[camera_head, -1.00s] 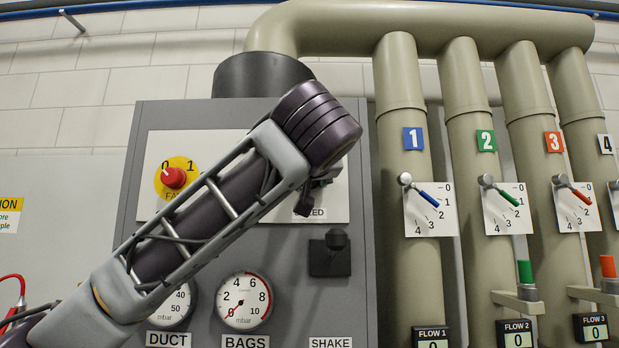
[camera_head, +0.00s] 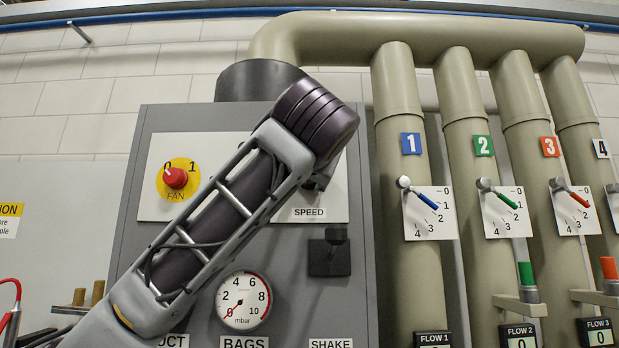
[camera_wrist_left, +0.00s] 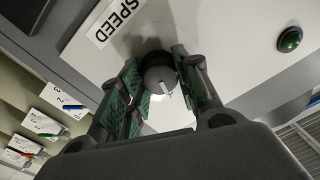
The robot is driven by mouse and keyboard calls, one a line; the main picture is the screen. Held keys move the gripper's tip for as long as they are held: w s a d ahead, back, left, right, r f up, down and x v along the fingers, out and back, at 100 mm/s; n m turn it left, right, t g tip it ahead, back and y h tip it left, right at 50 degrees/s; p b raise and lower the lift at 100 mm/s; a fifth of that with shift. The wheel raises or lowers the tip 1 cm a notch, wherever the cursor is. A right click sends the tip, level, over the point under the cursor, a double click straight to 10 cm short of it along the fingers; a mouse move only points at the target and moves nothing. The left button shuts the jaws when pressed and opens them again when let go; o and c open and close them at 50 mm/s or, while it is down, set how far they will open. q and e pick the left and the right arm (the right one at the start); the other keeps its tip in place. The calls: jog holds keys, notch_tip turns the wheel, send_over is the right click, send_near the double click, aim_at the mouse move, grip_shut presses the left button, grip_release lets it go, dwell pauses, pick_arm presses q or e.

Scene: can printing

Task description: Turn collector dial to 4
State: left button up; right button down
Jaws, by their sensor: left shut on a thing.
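The SPEED dial is a round dark grey knob (camera_wrist_left: 159,72) with a light pointer mark, on a white plate beside the SPEED label (camera_wrist_left: 115,20). In the left wrist view my left gripper (camera_wrist_left: 160,80) has its green-padded fingers on both sides of this knob and is shut on it. In the head view my left arm covers the dial, and only a dark bit of the gripper (camera_head: 320,183) shows above the SPEED label. The dial's numbers are hidden, so its setting cannot be read. My right gripper is not in view.
The grey panel (camera_head: 140,245) also holds a red FAN knob (camera_head: 176,177), a BAGS gauge (camera_head: 243,300) and a black SHAKE switch (camera_head: 330,252). Beige pipes (camera_head: 415,285) with numbered valve levers stand at right.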

pick_arm(q)
jog(key=shift+r+m, duration=0.15)
jog(key=shift+m, duration=4.65)
jog(key=o, duration=0.8)
jog(key=shift+o, duration=1.2)
jog(key=s, duration=1.2)
jog(key=shift+f, duration=0.35)
